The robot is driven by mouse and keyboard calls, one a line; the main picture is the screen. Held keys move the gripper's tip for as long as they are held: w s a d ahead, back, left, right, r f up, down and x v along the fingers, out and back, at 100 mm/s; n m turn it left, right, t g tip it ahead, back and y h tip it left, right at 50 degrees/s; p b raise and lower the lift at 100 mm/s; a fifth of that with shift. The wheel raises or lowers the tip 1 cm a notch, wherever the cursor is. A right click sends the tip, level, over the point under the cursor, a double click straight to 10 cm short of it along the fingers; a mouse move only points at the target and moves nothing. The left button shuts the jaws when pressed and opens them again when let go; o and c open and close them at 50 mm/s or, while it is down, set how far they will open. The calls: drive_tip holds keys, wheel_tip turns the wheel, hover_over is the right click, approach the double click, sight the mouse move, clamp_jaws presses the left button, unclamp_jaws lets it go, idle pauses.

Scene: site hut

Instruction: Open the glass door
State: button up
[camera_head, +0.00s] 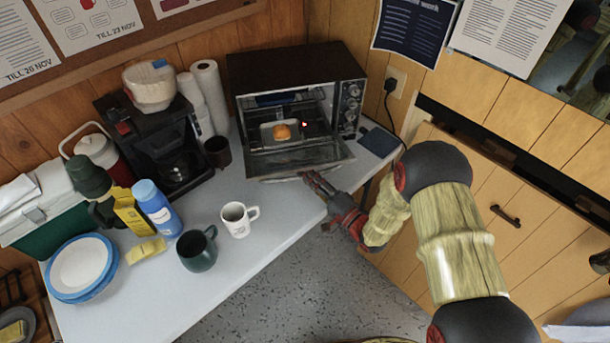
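The toaster oven (290,62) stands at the back of the counter with its front facing me. Its glass door (299,157) is swung down, and the inside is uncovered. A bun (282,132) sits on a small tray (267,133) inside. The door handle (275,179) runs along the door's front edge, low over the counter. My gripper (309,176) is at the right end of that edge, close to the handle. Whether it touches the handle, and whether its fingers are apart, I cannot tell at this size.
A white mug (236,221) and a dark green mug (197,250) stand in front of the oven. A coffee maker (152,135) and paper rolls (210,95) are at its left. Wooden cabinet fronts (510,235) are at right.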

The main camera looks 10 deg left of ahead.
drive_tip(key=v, duration=1.1)
drive_tip(key=shift+f, duration=0.1)
